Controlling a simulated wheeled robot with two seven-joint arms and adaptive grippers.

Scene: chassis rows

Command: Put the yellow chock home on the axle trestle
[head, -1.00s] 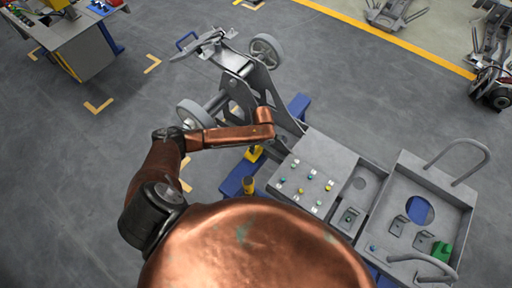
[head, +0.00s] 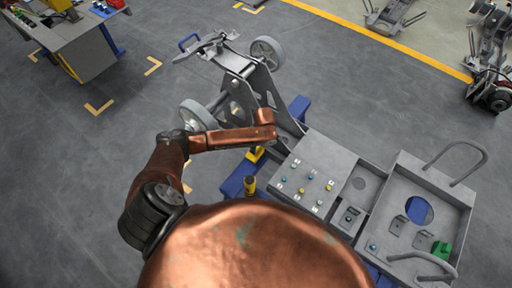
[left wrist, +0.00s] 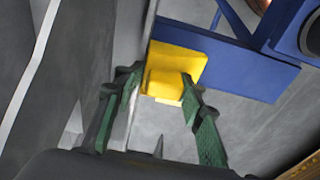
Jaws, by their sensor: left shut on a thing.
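The yellow chock (left wrist: 163,82) shows in the left wrist view between the green-padded fingers of my left gripper (left wrist: 164,88), which is shut on it. It lies against a wider yellow surface (left wrist: 185,62) beside a blue beam (left wrist: 245,68); I cannot tell whether it is seated. In the head view my left forearm reaches over the grey wheeled frame (head: 240,70), and my gripper is hidden beneath it. A yellow piece (head: 256,154) shows just below the forearm's end, by the blue trestle parts (head: 238,178). My right gripper is not in view.
A short yellow post (head: 249,185) stands on the blue part near me. A grey panel with coloured knobs (head: 318,165) and a grey tray (head: 445,190) with a green block (head: 441,249) lie to the right.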

